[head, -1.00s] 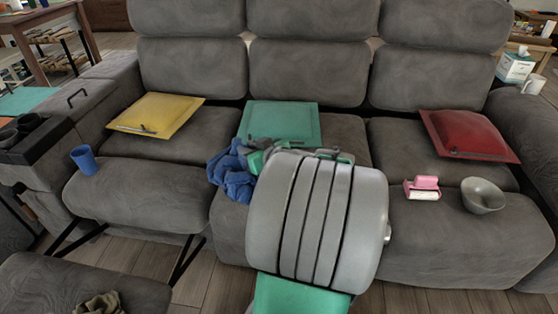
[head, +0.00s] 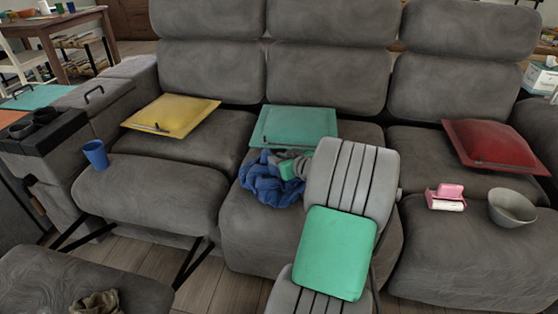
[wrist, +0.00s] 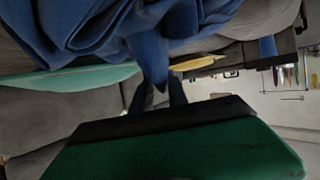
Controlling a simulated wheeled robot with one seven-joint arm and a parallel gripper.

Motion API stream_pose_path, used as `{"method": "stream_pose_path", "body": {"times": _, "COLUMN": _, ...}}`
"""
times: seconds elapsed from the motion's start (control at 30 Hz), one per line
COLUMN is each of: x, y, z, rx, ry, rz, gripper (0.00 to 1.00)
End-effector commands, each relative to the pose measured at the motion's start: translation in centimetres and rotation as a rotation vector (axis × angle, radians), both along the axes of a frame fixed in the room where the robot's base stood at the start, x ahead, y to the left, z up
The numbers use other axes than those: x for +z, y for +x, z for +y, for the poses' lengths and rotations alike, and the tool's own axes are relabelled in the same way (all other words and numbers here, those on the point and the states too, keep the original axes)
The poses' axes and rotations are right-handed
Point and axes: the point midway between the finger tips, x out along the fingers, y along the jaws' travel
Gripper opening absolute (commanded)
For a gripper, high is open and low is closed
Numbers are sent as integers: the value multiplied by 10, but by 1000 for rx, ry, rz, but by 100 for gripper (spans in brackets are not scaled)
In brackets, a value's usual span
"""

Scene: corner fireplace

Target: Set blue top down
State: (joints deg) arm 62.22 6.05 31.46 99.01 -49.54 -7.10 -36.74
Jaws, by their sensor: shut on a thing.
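The blue top (head: 268,184) is a crumpled blue cloth at the middle seat of the grey sofa, just in front of the teal cushion (head: 310,126). My gripper (head: 287,170) is at its upper right side, partly hidden by the cloth and my arm. In the wrist view the blue top (wrist: 95,30) fills the upper left. A fold of it hangs between the fingertips of my gripper (wrist: 161,92), which is shut on it. I cannot tell whether the cloth touches the seat.
A red cushion (head: 492,146), a pink-and-white object (head: 446,198) and a grey bowl (head: 511,207) are on the right seat. A brown cloth (head: 97,303) lies on the grey surface at the lower left.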

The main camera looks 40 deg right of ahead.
Motion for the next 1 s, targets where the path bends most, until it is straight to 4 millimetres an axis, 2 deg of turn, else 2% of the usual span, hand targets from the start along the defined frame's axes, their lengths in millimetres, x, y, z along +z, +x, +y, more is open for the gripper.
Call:
{"method": "stream_pose_path", "body": {"times": 0.07, "x": -4, "y": 0, "z": 0, "rx": 0, "ry": 0, "rz": 0, "gripper": 0}}
{"method": "stream_pose_path", "body": {"times": 0.1, "x": -4, "y": 0, "z": 0, "rx": 0, "ry": 1, "rz": 0, "gripper": 21}}
{"method": "stream_pose_path", "body": {"times": 0.33, "x": -3, "y": 0, "z": 0, "rx": 0, "ry": 1, "rz": 1, "gripper": 40}}
{"method": "stream_pose_path", "body": {"times": 0.57, "x": -3, "y": 0, "z": 0, "rx": 0, "ry": 1, "rz": 1, "gripper": 41}}
{"method": "stream_pose_path", "body": {"times": 0.67, "x": 4, "y": 0, "z": 0, "rx": 0, "ry": 0, "rz": 0, "gripper": 41}}
{"method": "stream_pose_path", "body": {"times": 0.77, "x": 9, "y": -16, "z": 1, "rx": -3, "ry": 3, "rz": 1, "gripper": 41}}
{"method": "stream_pose_path", "body": {"times": 1.0, "x": 34, "y": -73, "z": 8, "rx": -6, "ry": 2, "rz": 1, "gripper": 41}}
